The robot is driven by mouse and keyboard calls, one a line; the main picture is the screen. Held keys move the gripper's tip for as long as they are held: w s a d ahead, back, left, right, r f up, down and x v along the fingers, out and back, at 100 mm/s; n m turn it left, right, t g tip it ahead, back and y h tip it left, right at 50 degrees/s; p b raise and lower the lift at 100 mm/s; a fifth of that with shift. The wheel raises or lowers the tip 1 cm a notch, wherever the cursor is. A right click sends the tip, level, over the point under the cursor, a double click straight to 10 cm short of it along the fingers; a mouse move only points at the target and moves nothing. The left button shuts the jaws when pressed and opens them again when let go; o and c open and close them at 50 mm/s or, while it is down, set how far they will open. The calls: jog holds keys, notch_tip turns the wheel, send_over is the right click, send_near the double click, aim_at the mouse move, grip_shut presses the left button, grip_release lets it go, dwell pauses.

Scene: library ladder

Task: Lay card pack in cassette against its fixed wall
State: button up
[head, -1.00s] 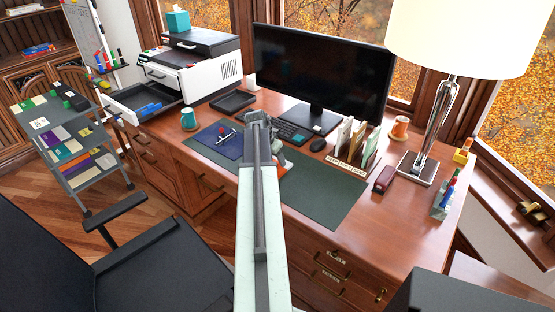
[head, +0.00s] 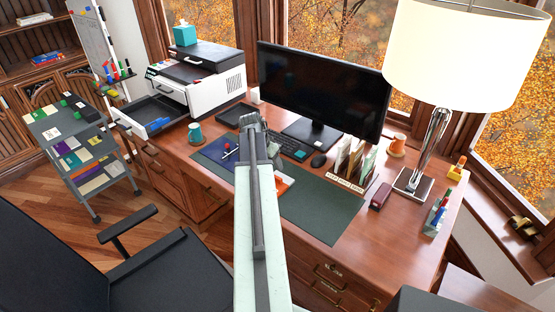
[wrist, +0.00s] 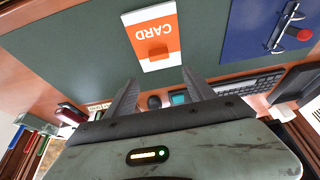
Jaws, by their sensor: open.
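The card pack (wrist: 153,38) is a flat orange and white box marked CARD. It lies on the green desk mat; in the head view my arm partly hides it (head: 284,180). My gripper (wrist: 158,84) is open and empty, its two fingers apart below the pack in the wrist view, not touching it. In the head view my gripper (head: 252,122) is at the far end of my arm, above the desk. The cassette (head: 158,112) looks to be the dark tray pulled out from the white printer, with a blue piece inside. Its fixed wall cannot be made out.
The white printer (head: 214,88) stands at the back left of the desk. A blue board (wrist: 262,30) with a silver and red fitting lies beside the pack. The monitor (head: 320,85), keyboard, file sorter (head: 352,165) and lamp stand behind and right. The mat's front right part is clear.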

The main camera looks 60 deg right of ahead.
jog(key=shift+v, duration=0.9)
jog(key=w+a+f+n+t+y, duration=0.1)
jog(key=w+a+n, duration=0.4)
jog(key=w+a, duration=0.65)
jog(key=w+a+n+t+y, duration=0.1)
jog(key=w+a+n, duration=0.3)
jog(key=w+a, duration=0.8)
jog(key=a+n+g+y, duration=0.1)
jog(key=a+n, duration=1)
jog(key=a, duration=2.8)
jog(key=shift+w+a+f+n+y, duration=0.15)
jog(key=shift+a+f+n+y, duration=0.2)
jog(key=shift+y, duration=0.25)
jog(key=shift+o, duration=0.5)
jog(key=shift+a, duration=0.15)
